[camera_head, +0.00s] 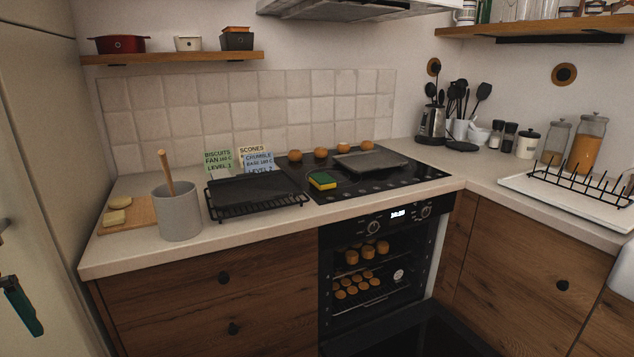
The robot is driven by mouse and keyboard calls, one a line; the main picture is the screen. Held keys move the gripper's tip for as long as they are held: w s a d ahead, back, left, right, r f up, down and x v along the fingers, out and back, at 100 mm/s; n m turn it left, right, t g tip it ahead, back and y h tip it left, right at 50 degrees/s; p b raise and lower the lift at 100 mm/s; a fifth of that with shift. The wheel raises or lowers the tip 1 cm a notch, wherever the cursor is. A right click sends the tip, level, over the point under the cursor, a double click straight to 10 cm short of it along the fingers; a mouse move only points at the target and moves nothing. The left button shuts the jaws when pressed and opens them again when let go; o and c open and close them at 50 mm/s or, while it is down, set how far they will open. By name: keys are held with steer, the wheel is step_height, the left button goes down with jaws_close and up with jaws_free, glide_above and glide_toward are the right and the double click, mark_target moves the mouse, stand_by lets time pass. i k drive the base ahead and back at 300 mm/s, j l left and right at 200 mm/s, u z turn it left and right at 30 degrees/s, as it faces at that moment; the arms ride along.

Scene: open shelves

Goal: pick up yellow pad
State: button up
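A small yellow and green pad (322,181), like a sponge, lies on the left front part of the black cooktop (385,182). It sits just right of a black wire rack with a dark tray (257,196).
A grey pot with a wooden handle (180,214) and a cutting board (118,221) stand on the left counter. A flat grey tray (370,161) and several round buns lie behind the pad. Recipe cards (256,160) stand behind the rack. The oven (372,262) is below.

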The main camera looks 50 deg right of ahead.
mark_target(322, 181)
steer(key=z, duration=2.35)
steer(key=i+l, duration=0.2)
steer(key=l, duration=0.15)
steer(key=i+l, duration=0.2)
steer(key=l, duration=0.15)
steer(key=i+l+u, duration=0.15)
steer(key=l+u, duration=0.2)
steer(key=i+l+u, duration=0.1)
steer(key=l+u, duration=0.6)
steer(key=u, duration=1.9)
steer(key=i+l, duration=0.05)
